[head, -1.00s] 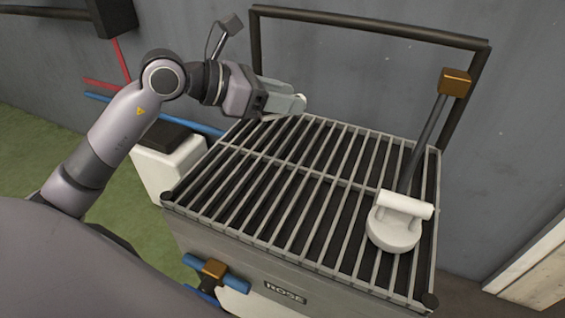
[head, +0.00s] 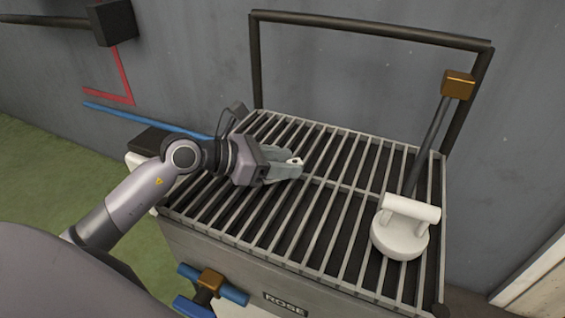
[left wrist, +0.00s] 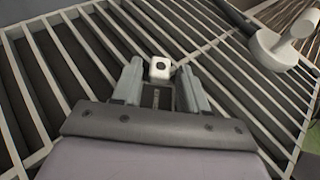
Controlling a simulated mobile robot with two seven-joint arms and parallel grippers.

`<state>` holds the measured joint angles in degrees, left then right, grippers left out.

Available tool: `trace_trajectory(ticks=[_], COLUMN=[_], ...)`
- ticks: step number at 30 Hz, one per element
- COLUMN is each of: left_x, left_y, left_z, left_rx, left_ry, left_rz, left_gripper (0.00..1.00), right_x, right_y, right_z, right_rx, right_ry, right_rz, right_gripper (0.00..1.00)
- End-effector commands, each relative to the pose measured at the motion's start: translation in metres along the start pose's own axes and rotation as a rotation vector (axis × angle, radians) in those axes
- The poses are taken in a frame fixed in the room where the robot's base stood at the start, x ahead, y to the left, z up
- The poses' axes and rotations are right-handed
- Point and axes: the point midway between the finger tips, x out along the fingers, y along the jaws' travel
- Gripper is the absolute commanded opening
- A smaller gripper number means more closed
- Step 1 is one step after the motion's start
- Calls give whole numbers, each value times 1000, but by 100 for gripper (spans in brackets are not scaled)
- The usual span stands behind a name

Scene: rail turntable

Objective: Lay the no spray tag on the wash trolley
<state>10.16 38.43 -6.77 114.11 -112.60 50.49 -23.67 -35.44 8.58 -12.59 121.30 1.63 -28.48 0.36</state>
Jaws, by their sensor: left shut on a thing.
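The wash trolley (head: 372,277) has a slatted grey top, a dark rail at its back and a "ROSE" plate on its front. My left gripper (head: 290,166) is low over the left-middle slats. It is shut on a small white tag with a dark round hole, the no spray tag (left wrist: 160,66), whose end shows between the fingertips in the left wrist view (left wrist: 158,84). The fingers hide the rest of the tag. I cannot tell whether the tag touches the slats. My right gripper is not in view.
A white round-headed tool (head: 400,238) with a dark handle and an orange-brown end block leans on the trolley's right side. Blue handles (head: 238,292) stick out at the front left. The slats between gripper and tool are clear.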

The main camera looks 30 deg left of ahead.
Motion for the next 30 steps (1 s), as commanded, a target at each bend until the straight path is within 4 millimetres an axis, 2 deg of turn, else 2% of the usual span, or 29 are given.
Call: trace_trajectory(ticks=[6,7,9,21,25,30], left_x=[1,1,1,-2,-18,-47], left_y=[0,0,0,0,1,0], left_z=[-3,-3,-2,3,0,-1], left_rx=[0,0,0,0,0,0], left_ry=[0,0,0,0,3,5], left_rz=[0,0,0,0,2,2], left_gripper=[15,46,69,69,69,69], right_x=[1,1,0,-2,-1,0], right_y=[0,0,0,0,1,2], right_z=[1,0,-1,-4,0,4], right_rx=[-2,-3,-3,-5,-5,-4], right_ry=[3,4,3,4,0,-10], right_rz=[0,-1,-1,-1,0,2], right_gripper=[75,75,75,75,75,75])
